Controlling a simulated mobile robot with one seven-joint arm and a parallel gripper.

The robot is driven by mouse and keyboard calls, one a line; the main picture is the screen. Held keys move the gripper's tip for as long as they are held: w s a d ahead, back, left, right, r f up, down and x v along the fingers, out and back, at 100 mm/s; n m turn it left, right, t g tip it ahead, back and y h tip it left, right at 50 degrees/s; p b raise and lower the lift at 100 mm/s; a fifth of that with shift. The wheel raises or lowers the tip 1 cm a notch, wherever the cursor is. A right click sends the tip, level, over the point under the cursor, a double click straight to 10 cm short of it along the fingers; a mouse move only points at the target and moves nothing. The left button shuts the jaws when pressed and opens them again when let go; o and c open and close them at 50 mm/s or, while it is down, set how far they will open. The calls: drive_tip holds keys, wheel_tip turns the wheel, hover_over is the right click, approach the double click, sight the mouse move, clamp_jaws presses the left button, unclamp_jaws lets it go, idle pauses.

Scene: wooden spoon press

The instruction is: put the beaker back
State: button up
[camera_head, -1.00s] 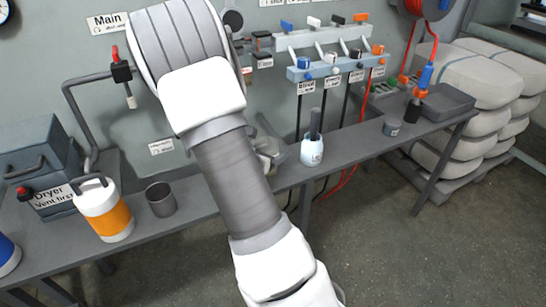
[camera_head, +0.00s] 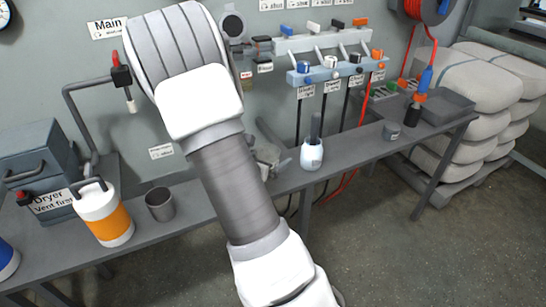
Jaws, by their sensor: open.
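No vessel in view is marked as the beaker. A dark grey open cup (camera_head: 160,205) stands upright on the bench, left of my arm. My arm crosses the middle of the picture from the bottom to the upper left. My gripper does not show clearly; the arm hides that area, and I cannot tell what the cups hold.
A white-and-orange container (camera_head: 104,215) and a dryer box (camera_head: 38,170) stand on the bench (camera_head: 240,198) at left. A grey metal fixture (camera_head: 268,158) is partly behind my arm. A grey tray (camera_head: 444,104) lies at right. Stacked sacks (camera_head: 482,80) flank the bench.

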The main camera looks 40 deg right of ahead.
drive_tip(key=p+v, duration=0.2)
drive_tip(key=v, duration=0.8)
drive_tip(key=shift+s+a+r, duration=0.15)
drive_tip(key=shift+a, duration=0.15)
drive_tip(key=shift+s+a+r, duration=0.1)
drive_tip(key=shift+s+r, duration=0.05)
drive_tip(key=shift+r, duration=0.1)
drive_tip(key=s+a+r+m+g+y, duration=0.4)
drive_tip(key=s+r+m, duration=0.6)
drive_tip(key=m, duration=0.5)
drive_tip(key=s+a+r+m+t+y, duration=0.2)
drive_tip(key=a+r+m+y, duration=0.1)
drive_tip(key=a, duration=0.4)
drive_tip(key=s+a+r+m+t+y, duration=0.2)
drive_tip(key=a+r+m+y, duration=0.2)
drive_tip(key=a, duration=0.3)
drive_tip(key=shift+m+t+y, duration=0.3)
drive_tip(key=shift+m+y, duration=0.1)
drive_tip(key=shift+y, duration=0.3)
drive_tip(key=shift+s+a+p, duration=0.1)
drive_tip(key=shift+a+p, duration=0.05)
drive_tip(key=shift+p, duration=0.15)
